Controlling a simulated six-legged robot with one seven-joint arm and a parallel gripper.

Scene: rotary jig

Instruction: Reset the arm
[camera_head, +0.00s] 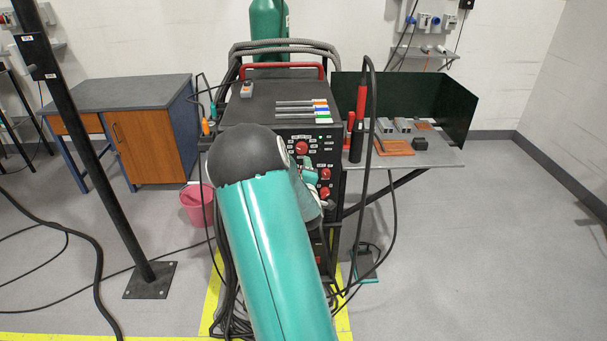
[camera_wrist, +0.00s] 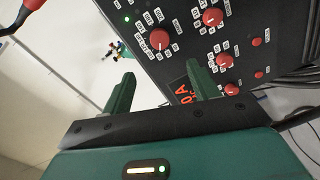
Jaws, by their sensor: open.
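My gripper (camera_wrist: 160,86) is open in the wrist view, with its two green fingers apart and nothing between them. It faces the black control panel (camera_wrist: 160,60) of a welding machine, with red knobs and white labels close beyond the fingers. In the head view my teal arm reaches forward from the bottom and covers the lower left of the machine (camera_head: 265,95). The hand shows only partly, beside the arm's dark joint in front of the panel. I cannot tell whether a finger touches the panel.
A side shelf (camera_head: 440,157) on the right holds metal blocks and an orange plate before a dark screen (camera_head: 455,105). A pink bucket (camera_head: 196,205), a cabinet (camera_head: 150,140) and a black post (camera_head: 95,140) stand left. Cables lie on the floor. The right floor is mostly clear.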

